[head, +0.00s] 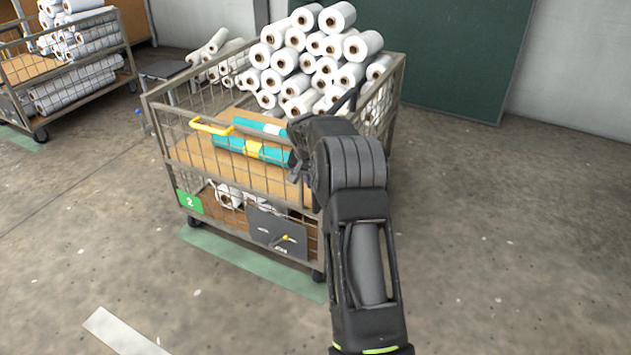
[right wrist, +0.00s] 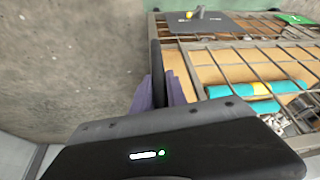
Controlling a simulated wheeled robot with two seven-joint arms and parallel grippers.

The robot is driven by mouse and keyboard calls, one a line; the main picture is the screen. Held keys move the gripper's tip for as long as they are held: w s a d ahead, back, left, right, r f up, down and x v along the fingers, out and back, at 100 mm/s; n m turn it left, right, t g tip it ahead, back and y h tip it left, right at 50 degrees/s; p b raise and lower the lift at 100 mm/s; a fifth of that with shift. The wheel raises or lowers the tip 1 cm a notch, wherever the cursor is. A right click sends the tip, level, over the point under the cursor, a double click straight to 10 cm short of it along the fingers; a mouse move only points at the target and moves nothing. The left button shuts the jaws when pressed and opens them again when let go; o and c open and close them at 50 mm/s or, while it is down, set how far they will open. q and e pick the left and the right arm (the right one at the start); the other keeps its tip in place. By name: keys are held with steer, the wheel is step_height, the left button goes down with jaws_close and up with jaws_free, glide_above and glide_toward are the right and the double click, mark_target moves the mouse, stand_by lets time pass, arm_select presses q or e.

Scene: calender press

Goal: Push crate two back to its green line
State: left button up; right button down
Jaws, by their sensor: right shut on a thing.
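Crate two (head: 185,160) is a wire cage cart with a green "2" label (head: 190,201), standing in the middle of the head view. White rolls (head: 318,60) are piled high in it, with teal rolls (head: 248,148) on its shelf. The green line (head: 250,263) lies on the floor along the crate's near side; a caster (head: 318,275) is by its right end. My right gripper (head: 305,168) is at the crate's near right corner, shut on part of the crate; the contact is mostly hidden. The crate's frame also shows in the right wrist view (right wrist: 180,60). My left gripper is out of view.
Another loaded cart (head: 65,75) stands at the upper left. A white floor strip (head: 125,333) lies at the bottom left. The floor to the right is clear.

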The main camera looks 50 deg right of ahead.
steer(key=shift+d+r, duration=0.1)
steer(key=shift+d, duration=0.15)
steer(key=c, duration=1.5)
jaws_free()
steer(key=shift+d, duration=0.1)
steer(key=shift+o, duration=0.9)
steer(key=p+v, duration=0.1)
steer(key=v, duration=0.6)
steer(key=shift+a+r, duration=0.25)
steer(key=shift+a, duration=0.05)
steer(key=shift+s, duration=0.1)
